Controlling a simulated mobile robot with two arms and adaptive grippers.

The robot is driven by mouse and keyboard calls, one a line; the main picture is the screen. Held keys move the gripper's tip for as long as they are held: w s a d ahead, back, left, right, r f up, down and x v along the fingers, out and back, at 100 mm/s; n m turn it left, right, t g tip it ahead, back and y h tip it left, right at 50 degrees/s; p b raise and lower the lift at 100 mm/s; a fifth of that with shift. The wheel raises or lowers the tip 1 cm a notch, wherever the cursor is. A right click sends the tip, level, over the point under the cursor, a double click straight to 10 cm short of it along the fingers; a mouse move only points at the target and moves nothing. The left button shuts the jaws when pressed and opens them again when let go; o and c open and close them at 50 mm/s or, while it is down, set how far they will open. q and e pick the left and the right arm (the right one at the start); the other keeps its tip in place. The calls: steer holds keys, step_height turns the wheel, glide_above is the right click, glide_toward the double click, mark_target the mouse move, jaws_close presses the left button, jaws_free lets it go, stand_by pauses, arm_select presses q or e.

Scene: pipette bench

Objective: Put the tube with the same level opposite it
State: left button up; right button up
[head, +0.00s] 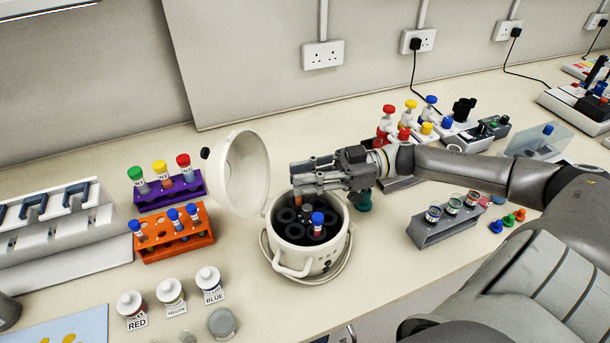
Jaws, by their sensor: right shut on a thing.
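A white round centrifuge (335,262) stands open mid-bench, its domed lid (247,175) tipped up at the back left. Its dark rotor has several holes, and a blue-capped tube (318,222) sits in one at the right. My right gripper (297,184) is above the back left of the rotor, shut on a tube (297,200); only a small reddish part shows below the fingers. I cannot tell whether its lower end is in a hole. An orange rack (175,247) at left holds several blue-capped tubes. My left gripper is not in view.
A purple rack (180,196) with green, yellow and red-capped tubes stands behind the orange one. Labelled bottles (170,295) stand in front. A grey rack (448,228) with small vials is at right. Pipettes and bottles stand behind my right arm.

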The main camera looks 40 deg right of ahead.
steer(key=shift+f+b, duration=0.6)
steer(key=shift+f, duration=0.45)
steer(key=o, duration=0.8)
steer(key=shift+f, duration=0.1)
steer(key=v, duration=1.2)
steer(key=shift+w, duration=0.1)
